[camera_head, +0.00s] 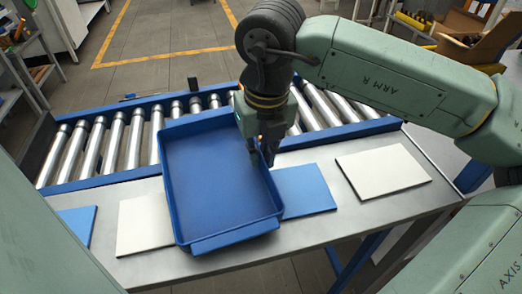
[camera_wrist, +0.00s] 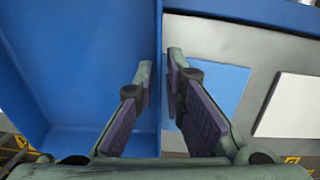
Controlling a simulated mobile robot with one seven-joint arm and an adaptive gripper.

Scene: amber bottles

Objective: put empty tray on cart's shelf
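The empty blue tray (camera_head: 215,175) is in the middle of the head view, turned slightly, over the steel table and the near edge of the roller conveyor. I cannot tell for sure whether it touches the table. My gripper (camera_head: 258,150) is at the tray's right side wall. In the wrist view my gripper (camera_wrist: 160,65) has one finger inside the tray (camera_wrist: 80,60) and one outside, with the wall pinched between the fingertips. The cart's shelf cannot be clearly made out in either view.
The steel table (camera_head: 325,220) carries a white panel (camera_head: 383,172) at right, a blue panel (camera_head: 307,190) partly under the tray, another white panel (camera_head: 143,225) and a blue one (camera_head: 78,224) at left. The roller conveyor (camera_head: 113,140) runs behind. Open floor with yellow lines lies beyond.

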